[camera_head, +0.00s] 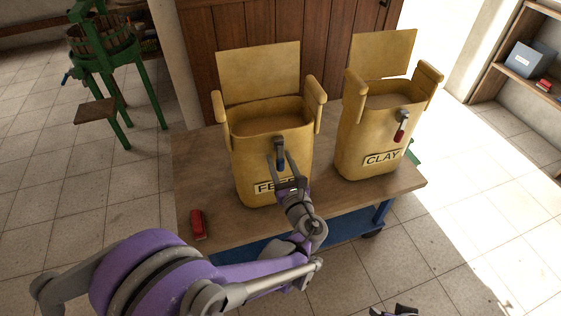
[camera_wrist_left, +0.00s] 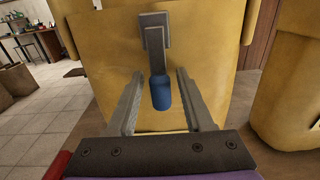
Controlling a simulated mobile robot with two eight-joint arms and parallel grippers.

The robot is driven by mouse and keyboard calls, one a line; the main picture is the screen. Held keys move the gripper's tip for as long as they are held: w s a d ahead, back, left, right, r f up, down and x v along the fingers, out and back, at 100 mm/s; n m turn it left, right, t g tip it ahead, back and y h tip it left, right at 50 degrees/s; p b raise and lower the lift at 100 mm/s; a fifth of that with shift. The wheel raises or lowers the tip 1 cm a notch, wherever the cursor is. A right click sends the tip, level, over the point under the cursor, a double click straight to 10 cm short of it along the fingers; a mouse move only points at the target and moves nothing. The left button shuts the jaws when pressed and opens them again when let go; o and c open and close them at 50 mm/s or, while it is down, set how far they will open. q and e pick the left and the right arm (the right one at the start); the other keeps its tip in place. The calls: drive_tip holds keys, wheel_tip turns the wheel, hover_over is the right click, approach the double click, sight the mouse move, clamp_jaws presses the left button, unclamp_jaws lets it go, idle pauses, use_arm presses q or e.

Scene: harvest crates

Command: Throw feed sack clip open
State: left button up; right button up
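The feed sack (camera_head: 240,158) is a yellow, open-topped container standing on the wooden bench, its label partly hidden by my left gripper. On its front is the feed sack clip (camera_head: 279,147), a grey bracket with a lever hanging down to a blue-tipped handle; it also shows in the left wrist view (camera_wrist_left: 156,50). My left gripper (camera_head: 282,160) is open in front of the clip. In the left wrist view its fingers (camera_wrist_left: 159,80) stand apart on either side of the blue handle (camera_wrist_left: 161,92), with visible gaps.
The clay sack (camera_head: 357,135) stands to the right, with a red-handled clip (camera_head: 400,129). A red object (camera_head: 198,224) lies on the bench (camera_head: 190,165) at the left. A green press (camera_head: 113,70) stands behind left. A shelf (camera_head: 510,80) stands far right.

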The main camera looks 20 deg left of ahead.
use_arm(q)
clamp_jaws()
idle(1.2)
